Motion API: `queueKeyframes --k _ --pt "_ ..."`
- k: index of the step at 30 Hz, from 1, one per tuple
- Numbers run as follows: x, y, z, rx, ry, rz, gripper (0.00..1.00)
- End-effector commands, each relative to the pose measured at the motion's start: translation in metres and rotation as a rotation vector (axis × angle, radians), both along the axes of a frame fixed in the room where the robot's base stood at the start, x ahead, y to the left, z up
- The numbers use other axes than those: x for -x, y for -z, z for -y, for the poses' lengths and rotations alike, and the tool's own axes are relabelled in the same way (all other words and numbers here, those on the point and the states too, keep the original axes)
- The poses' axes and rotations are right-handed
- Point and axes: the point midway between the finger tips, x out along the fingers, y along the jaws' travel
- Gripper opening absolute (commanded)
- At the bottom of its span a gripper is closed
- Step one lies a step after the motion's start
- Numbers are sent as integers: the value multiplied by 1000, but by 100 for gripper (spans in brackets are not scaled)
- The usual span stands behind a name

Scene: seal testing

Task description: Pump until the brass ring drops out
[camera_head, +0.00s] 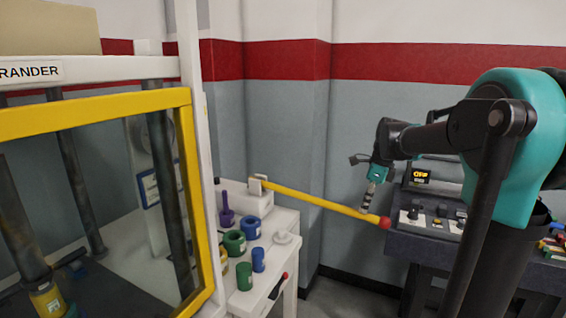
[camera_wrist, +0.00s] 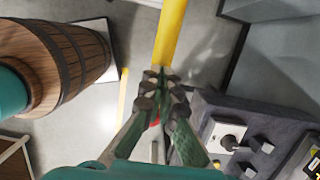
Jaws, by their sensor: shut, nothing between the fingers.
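The yellow pump lever (camera_head: 318,202) sticks out rightward and slightly down from a white pump block (camera_head: 255,188), ending in a red knob (camera_head: 385,222). My gripper (camera_head: 367,208) is shut and empty, pointing down at the lever just short of the knob. In the wrist view the lever (camera_wrist: 170,38) runs under the shut fingertips (camera_wrist: 162,78); I cannot tell whether they touch it. Inside the yellow-framed press (camera_head: 100,112) a brass-coloured, labelled round piece (camera_head: 47,301) shows at the lower left, cut by the picture's edge. I cannot tell whether it is the brass ring.
A white cabinet (camera_head: 285,222) holds several green and blue rings and a purple post (camera_head: 226,208). Open floor lies below the lever's end.

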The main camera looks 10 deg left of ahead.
Motion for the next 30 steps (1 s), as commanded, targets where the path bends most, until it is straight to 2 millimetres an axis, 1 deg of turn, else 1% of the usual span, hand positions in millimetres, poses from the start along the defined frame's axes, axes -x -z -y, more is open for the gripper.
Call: queueKeyframes --k 7,14,17,20,30 --pt "0 15 1 1 0 1 0" --pt "0 16 1 1 0 1 0" --pt "0 13 1 1 0 1 0" --pt "0 -2 1 0 0 1 0" --pt "-1 -83 -3 0 0 1 0"
